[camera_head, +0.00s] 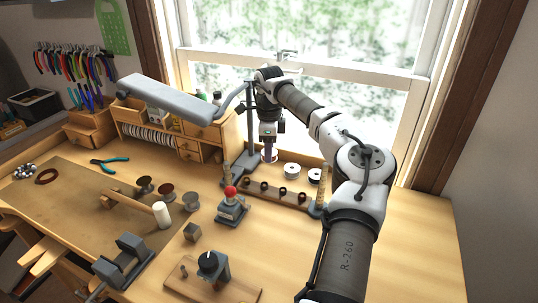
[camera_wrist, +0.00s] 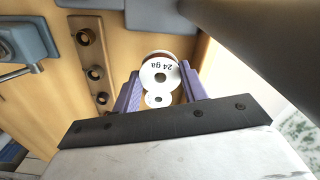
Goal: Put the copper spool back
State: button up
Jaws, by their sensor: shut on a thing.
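The copper spool (camera_wrist: 159,72) has a white flange marked "24 ga", and a thin reddish-brown edge shows beyond it in the wrist view. It sits between the purple fingers of my gripper (camera_wrist: 161,80), which is shut on it. A smaller white disc (camera_wrist: 157,99) overlaps its near edge; I cannot tell whether it is a separate part. In the head view, my gripper (camera_head: 269,153) points down beside the grey stand, near the window side of the bench. The spool is mostly hidden there. I cannot tell whether it touches anything below.
A wooden strip with dark pegs (camera_head: 265,190) lies just in front of my gripper. White spools (camera_head: 291,169) (camera_head: 314,175) stand to its right. A grey stand (camera_head: 239,168) is close on the left. A red-knobbed tool (camera_head: 231,207) stands nearer. The right of the bench is clear.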

aim_at(269, 168)
notch_tip(269, 168, down, 3)
jog(key=shift+r+p, duration=0.1)
jog(key=shift+p, duration=1)
jog(key=shift+w+f, duration=0.2)
jog(key=shift+f, duration=0.4)
jog(key=o, duration=0.8)
jog(key=shift+r, duration=0.1)
notch_tip(269, 168, up, 8)
jog(key=b, duration=0.2)
jog(key=shift+f+b, duration=0.2)
jog(key=shift+b, duration=0.1)
